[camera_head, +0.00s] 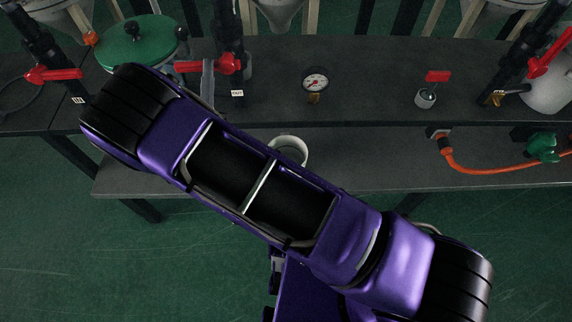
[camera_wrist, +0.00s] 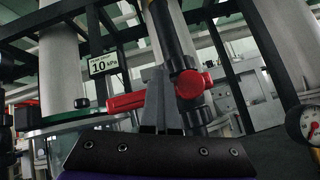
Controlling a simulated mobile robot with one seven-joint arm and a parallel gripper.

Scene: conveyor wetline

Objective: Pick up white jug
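A white round vessel (camera_head: 291,148), which looks like the white jug, stands on the lower shelf in the head view. My purple arm covers its near side, so only its rim and part of its inside show. My gripper (camera_wrist: 158,75) shows in the wrist view as grey fingers close together at the middle of a dark bolted bar. It looks shut with nothing held, in front of a red-handled valve. The jug is not seen in the wrist view. In the head view my arm hides most of the gripper.
A red valve handle (camera_wrist: 126,101) and a pipe are close beyond the fingers. A gauge (camera_head: 315,82), a green-lidded vessel (camera_head: 137,42) and a red-tagged pot (camera_head: 426,97) stand on the upper bench. An orange hose (camera_head: 490,170) runs along the right.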

